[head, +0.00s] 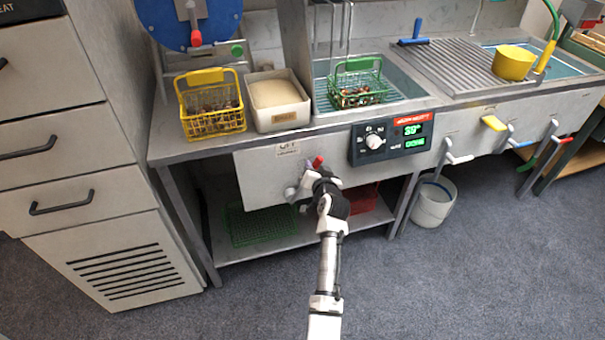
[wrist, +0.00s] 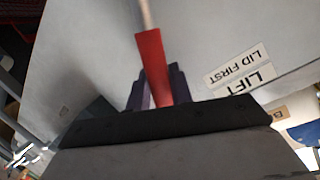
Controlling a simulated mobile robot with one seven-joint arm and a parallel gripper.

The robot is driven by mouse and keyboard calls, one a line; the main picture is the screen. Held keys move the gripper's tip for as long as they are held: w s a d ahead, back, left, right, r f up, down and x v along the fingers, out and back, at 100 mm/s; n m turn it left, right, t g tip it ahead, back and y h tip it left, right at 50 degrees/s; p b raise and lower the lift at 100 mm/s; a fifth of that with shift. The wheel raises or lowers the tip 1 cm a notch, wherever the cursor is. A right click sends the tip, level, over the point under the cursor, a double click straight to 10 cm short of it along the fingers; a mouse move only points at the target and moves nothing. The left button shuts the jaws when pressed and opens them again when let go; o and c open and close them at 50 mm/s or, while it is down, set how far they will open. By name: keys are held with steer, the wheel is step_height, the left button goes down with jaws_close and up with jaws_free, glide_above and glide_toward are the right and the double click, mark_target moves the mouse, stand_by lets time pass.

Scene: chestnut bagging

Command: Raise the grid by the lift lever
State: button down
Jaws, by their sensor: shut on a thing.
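The lift lever has a red handle (head: 318,161) on the front panel of the steel counter. In the wrist view the red handle (wrist: 149,58) runs down from a pale rod. My gripper (head: 317,174) is shut on this handle; its dark fingers (wrist: 157,92) stand on both sides of it. A white label (wrist: 240,80) beside the lever reads "LIFT" and "LID FIRST". A green basket (head: 345,94) of chestnuts stands in the steel basin (head: 398,101) above and to the right. I cannot make out the grid clearly under the basket.
A yellow basket (head: 195,127) of chestnuts and a pale bin (head: 285,118) stand on the counter, left of the basin. A control box (head: 391,135) is right of the lever. A white bucket (head: 432,205) is on the floor.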

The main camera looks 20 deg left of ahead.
steer(key=shift+w+d+f+m+g+y+b, duration=0.2)
steer(key=shift+w+d+f+m+y+b, duration=0.1)
steer(key=shift+w+d+f+m+b, duration=0.4)
steer(key=shift+w+d+f+m+g+y+b, duration=0.25)
steer(key=shift+w+d+f+m+b, duration=0.25)
steer(key=shift+d+m+b, duration=0.3)
steer(key=shift+d+f, duration=0.1)
steer(key=shift+d, duration=0.05)
steer(key=c, duration=1.3)
jaws_free()
steer(key=shift+f, duration=0.1)
steer(key=shift+s, duration=0.15)
steer(key=b+v, duration=0.1)
steer(key=v, duration=1.2)
steer(key=shift+s+d+b, duration=0.2)
steer(key=shift+s+b, duration=0.05)
steer(key=shift+b, duration=0.05)
